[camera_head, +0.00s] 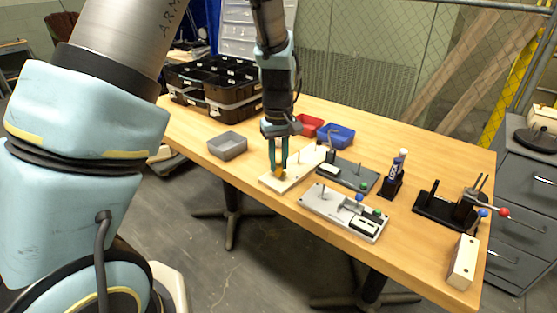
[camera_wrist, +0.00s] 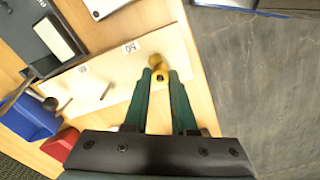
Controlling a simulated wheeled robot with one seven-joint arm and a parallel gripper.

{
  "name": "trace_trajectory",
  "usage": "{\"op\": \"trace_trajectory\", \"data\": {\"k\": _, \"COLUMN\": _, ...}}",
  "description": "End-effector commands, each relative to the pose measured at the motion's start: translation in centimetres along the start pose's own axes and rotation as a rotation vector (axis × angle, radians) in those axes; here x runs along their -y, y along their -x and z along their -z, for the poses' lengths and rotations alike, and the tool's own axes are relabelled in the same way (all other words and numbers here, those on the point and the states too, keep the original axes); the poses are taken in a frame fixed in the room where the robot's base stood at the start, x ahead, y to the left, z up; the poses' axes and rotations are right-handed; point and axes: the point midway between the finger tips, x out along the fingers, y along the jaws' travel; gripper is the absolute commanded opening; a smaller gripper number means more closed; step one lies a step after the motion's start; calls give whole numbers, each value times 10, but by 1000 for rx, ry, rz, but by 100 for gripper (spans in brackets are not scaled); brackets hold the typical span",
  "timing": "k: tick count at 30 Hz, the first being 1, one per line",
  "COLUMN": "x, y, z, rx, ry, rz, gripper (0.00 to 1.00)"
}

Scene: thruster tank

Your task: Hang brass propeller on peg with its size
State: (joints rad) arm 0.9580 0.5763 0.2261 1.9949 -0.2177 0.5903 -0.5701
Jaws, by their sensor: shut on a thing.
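A small brass propeller (camera_head: 279,174) is pinched between the tips of my gripper (camera_head: 279,168), low over the near-left end of a pale wooden peg board (camera_head: 307,170). In the wrist view the propeller (camera_wrist: 156,61) sits between the teal fingertips (camera_wrist: 161,76), over the board's end. The board (camera_wrist: 112,68) has small number labels; one reads like 50 (camera_wrist: 130,47), another (camera_wrist: 83,69) is too small to read. A thin bare peg (camera_wrist: 105,91) stands on the board, with another peg (camera_wrist: 66,103) further along. Any peg under the propeller is hidden, and I cannot tell whether it touches the board.
A grey tray (camera_head: 228,145) stands left of the board; red (camera_head: 309,125) and blue (camera_head: 336,136) bins stand behind. A white fixture (camera_head: 343,213) and a dark grey fixture (camera_head: 347,174) lie close on the right. A black organizer (camera_head: 213,83) stands at the table's far left.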

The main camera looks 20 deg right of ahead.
Motion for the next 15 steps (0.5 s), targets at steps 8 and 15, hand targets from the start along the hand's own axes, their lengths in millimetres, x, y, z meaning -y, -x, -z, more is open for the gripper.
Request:
{"op": "trace_trajectory", "data": {"k": 8, "x": 0, "y": -1, "z": 0, "rx": 0, "ry": 0, "rz": 0, "gripper": 0}}
{"op": "trace_trajectory", "data": {"k": 15, "x": 0, "y": -6, "z": 0, "rx": 1, "ry": 0, "rz": 1, "gripper": 0}}
